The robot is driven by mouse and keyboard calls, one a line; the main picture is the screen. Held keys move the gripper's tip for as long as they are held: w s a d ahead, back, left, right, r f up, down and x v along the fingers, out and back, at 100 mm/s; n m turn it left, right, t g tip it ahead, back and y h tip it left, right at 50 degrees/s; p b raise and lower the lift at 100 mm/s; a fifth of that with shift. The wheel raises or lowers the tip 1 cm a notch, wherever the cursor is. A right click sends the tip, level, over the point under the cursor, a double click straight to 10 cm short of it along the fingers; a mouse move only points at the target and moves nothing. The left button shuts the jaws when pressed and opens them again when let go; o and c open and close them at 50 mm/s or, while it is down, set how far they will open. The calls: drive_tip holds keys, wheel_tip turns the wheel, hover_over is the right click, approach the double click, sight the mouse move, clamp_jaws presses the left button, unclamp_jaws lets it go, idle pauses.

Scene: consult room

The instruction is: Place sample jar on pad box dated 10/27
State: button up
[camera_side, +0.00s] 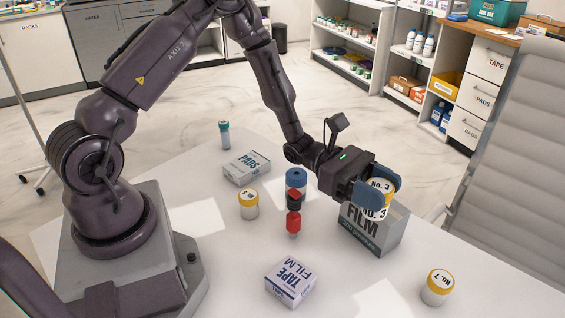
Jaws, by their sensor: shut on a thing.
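My gripper (376,191) is shut on a white sample jar (378,206) with a yellow lid marked No. 3. The jar is upright, at the top of the grey FILM box (372,233) and hiding part of it; I cannot tell whether they touch. The white PADS box (246,168) lies flat at the back left of the table, well left of my gripper. Its top is bare, and no date is readable on it. Two other yellow-lidded jars stand on the table: one (248,205) left of centre, and No. 7 (437,288) at the front right.
A white TAPE FILM box (290,281) lies at the front. A teal-capped tube (224,135) stands behind the PADS box. A grey chair (510,160) is at right.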

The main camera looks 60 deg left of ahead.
drive_tip(key=r+v, duration=0.1)
drive_tip(key=v, duration=0.8)
drive_tip(key=s+f+m+g, duration=0.2)
drive_tip(key=s+m+g, duration=0.2)
drive_tip(key=s+g, duration=0.3)
drive_tip(key=s+f+m+g, duration=0.3)
drive_tip(key=s+m+g, duration=0.2)
drive_tip(key=s+g, duration=0.2)
drive_tip(key=s+a+f+m+g+y, duration=0.3)
drive_tip(key=s+a+m+g+y, duration=0.6)
drive_tip(key=a+g+y, duration=0.1)
drive_tip(key=a+m+y, duration=0.4)
drive_tip(key=a+y, duration=0.1)
drive_tip(key=y, duration=0.2)
wheel_tip(320, 180, up, 3)
drive_tip(key=m+t+y, duration=1.7)
drive_tip(key=m+y, duration=0.1)
hover_over(246, 163)
drive_tip(key=shift+f, duration=3.9)
